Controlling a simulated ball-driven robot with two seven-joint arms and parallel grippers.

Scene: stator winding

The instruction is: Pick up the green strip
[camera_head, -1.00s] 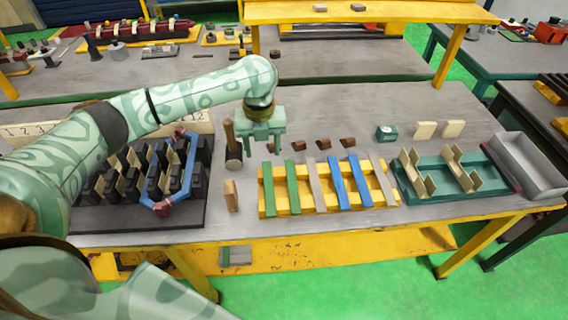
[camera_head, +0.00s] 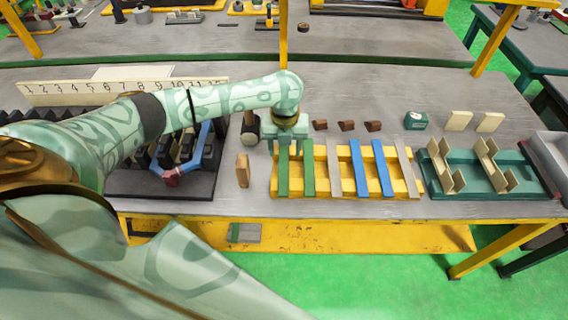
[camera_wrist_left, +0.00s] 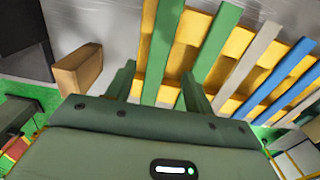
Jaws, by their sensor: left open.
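Two green strips lie side by side across the left end of a yellow slatted rack (camera_head: 321,187). The leftmost green strip (camera_head: 283,172) also shows in the left wrist view (camera_wrist_left: 161,45), and the second green strip (camera_head: 308,172) is just right of it (camera_wrist_left: 214,45). My left gripper (camera_head: 285,140) is at the far end of the leftmost strip in the head view. In the left wrist view its fingers (camera_wrist_left: 159,82) are open and apart, with the leftmost strip showing between them; whether they touch it cannot be told. My right gripper is not in view.
Grey strips (camera_head: 334,170) and blue strips (camera_head: 359,168) share the rack. A black slotted stator block (camera_head: 130,182) is farther left; a teal tray (camera_head: 510,185) is right. Brown wedges (camera_head: 347,126) lie behind.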

